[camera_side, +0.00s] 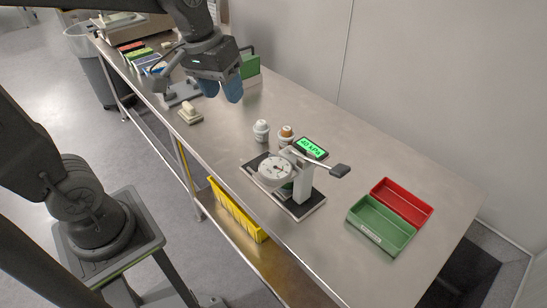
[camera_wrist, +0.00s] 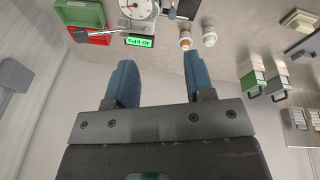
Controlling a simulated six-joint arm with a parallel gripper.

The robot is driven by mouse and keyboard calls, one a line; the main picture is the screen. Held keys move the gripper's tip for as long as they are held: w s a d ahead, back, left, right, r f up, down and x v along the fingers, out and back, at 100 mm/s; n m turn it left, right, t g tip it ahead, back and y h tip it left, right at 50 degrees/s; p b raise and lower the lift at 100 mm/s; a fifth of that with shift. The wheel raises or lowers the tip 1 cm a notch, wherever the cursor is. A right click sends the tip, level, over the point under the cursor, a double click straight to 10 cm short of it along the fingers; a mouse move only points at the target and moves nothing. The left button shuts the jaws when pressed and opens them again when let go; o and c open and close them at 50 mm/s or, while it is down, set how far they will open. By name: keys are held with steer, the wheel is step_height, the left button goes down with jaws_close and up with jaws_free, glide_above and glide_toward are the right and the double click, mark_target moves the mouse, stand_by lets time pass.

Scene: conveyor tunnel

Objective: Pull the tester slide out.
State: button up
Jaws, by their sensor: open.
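The tester (camera_side: 303,190) stands on the steel bench with a round white dial (camera_side: 276,170), a lever with a dark grip (camera_side: 340,170) and a dark base plate (camera_side: 316,204). I cannot clearly make out its slide; the space under the dial is partly hidden. The dial also shows at the top edge of the wrist view (camera_wrist: 140,8). A lit green display (camera_side: 311,147) lies behind the tester. My gripper (camera_side: 222,90) has blue fingers, apart and empty, above the bench well to the left of and behind the tester. The fingers also show in the wrist view (camera_wrist: 158,75).
A white-capped bottle (camera_side: 261,131) and an orange-capped bottle (camera_side: 286,135) stand close behind the tester. Red (camera_side: 428,209) and green (camera_side: 359,221) bins sit to its right. A small pale block (camera_side: 190,113) lies near the front edge. A yellow bin (camera_side: 232,214) is below the bench.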

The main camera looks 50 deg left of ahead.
steer(key=w+a+f+n+g+h, duration=0.2)
steer(key=w+a+f+n+g, duration=0.15)
steer(key=w+f, duration=0.5)
steer(key=w+a+f+n+g+h, duration=0.15)
steer(key=w+a+f+n, duration=0.25)
steer(key=w+f, duration=0.45)
steer(key=shift+y, duration=0.25)
steer(key=x, duration=1.2)
steer(key=shift+d+f, duration=0.25)
steer(key=shift+d, duration=0.05)
jaws_close()
